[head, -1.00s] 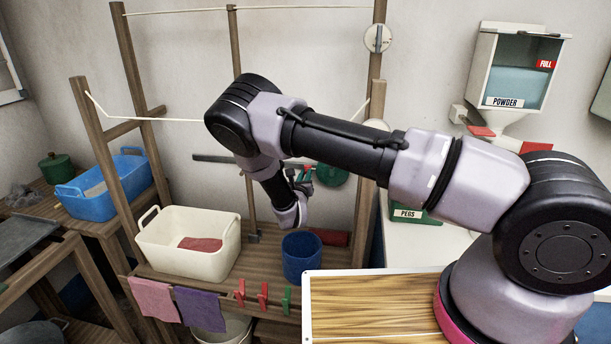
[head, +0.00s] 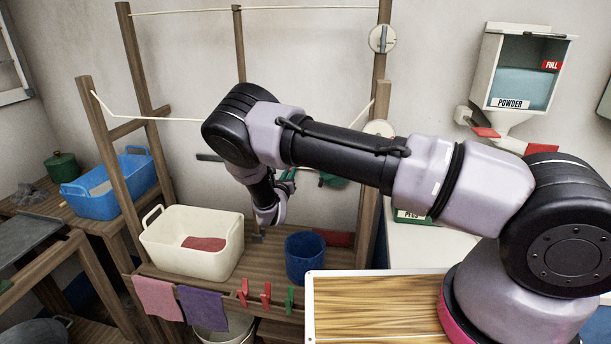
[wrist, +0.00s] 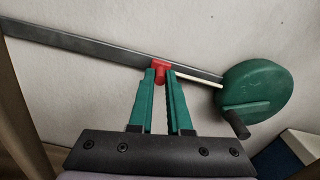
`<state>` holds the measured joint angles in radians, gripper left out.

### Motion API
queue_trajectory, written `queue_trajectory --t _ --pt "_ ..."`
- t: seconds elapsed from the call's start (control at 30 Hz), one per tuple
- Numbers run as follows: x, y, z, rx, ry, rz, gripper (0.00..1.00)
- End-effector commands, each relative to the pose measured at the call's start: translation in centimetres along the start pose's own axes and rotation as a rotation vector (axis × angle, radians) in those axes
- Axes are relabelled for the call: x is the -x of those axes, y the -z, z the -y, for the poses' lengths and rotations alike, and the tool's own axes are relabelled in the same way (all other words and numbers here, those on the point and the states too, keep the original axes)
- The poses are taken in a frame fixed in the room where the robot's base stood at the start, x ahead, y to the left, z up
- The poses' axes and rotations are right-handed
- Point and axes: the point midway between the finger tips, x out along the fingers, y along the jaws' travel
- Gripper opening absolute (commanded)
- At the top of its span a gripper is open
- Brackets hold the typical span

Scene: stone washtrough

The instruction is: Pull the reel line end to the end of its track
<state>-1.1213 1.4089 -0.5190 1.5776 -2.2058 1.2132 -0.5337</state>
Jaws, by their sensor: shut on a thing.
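In the wrist view, the reel line end, a small red piece (wrist: 160,70), sits on a dark straight track (wrist: 80,45). My gripper (wrist: 160,76) is shut on it with its green fingers. A short pale line (wrist: 198,78) runs from it to the green round reel (wrist: 255,88) at the track's right end. The track stretches on to the left, clear, and leaves the picture. In the head view, my gripper (head: 287,182) is by the back wall, left of the reel (head: 333,180). My arm hides most of the track; its left tip (head: 209,157) shows.
A cream basin (head: 190,262) and a blue bucket (head: 305,270) stand on the wooden bench below my gripper. Wooden posts (head: 238,50) with white lines rise around it. A powder box (head: 520,75) hangs on the right wall.

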Motion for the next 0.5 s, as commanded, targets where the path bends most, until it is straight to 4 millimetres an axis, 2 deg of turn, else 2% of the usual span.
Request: queue_trajectory --t 0.03,0.1,0.2,0.33,0.5 --pt "0.0 -0.4 -1.6 -0.005 -0.003 0.004 0.00" --pt "0.0 -0.8 -3.5 -0.003 -0.003 0.003 0.00" --pt "0.0 -1.2 -5.6 -0.003 -0.002 0.004 0.00" --pt "0.0 -1.5 -7.1 -0.002 -0.001 0.000 0.00" --pt "0.0 -1.6 -7.4 0.000 -0.001 0.000 0.00"
